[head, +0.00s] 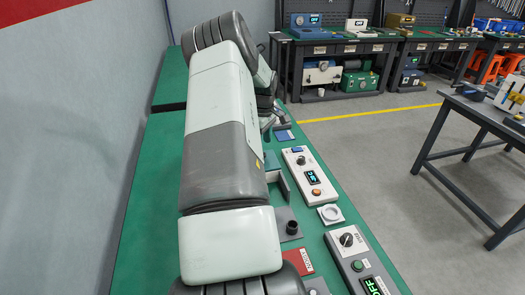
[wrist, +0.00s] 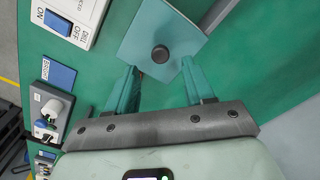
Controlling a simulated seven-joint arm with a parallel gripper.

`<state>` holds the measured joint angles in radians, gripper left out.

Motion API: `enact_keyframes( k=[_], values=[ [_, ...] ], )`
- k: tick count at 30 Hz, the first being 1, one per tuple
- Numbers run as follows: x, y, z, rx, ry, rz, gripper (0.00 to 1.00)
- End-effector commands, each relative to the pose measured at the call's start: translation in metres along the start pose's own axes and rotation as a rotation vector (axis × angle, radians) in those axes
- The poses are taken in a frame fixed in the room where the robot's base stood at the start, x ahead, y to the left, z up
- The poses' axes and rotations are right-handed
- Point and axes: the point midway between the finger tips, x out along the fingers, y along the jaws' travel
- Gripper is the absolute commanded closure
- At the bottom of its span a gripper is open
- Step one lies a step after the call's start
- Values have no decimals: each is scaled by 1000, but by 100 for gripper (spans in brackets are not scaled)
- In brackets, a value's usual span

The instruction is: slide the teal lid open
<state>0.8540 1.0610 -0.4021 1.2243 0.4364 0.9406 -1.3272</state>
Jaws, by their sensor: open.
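The teal lid (wrist: 150,30) is a flat square plate with a round black knob (wrist: 160,54) near its lower corner in the wrist view. My gripper (wrist: 160,66) is open, its two teal fingers on either side of the space just below the knob. The fingertips reach the lid's lower edges in the picture; whether they touch it cannot be told. In the head view my arm covers most of the lid and gripper area.
A white panel with an ON/OFF label (wrist: 72,27) and a blue pad (wrist: 60,75) lie left of the lid.

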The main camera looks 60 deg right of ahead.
Motion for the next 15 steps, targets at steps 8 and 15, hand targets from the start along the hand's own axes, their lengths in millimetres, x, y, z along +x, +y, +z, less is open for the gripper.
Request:
enact_keyframes(
  k=[8,15],
  values=[
    [40,-1,0,0,0,-1,47],
    [46,0,-1,-1,1,1,47]
  ],
)
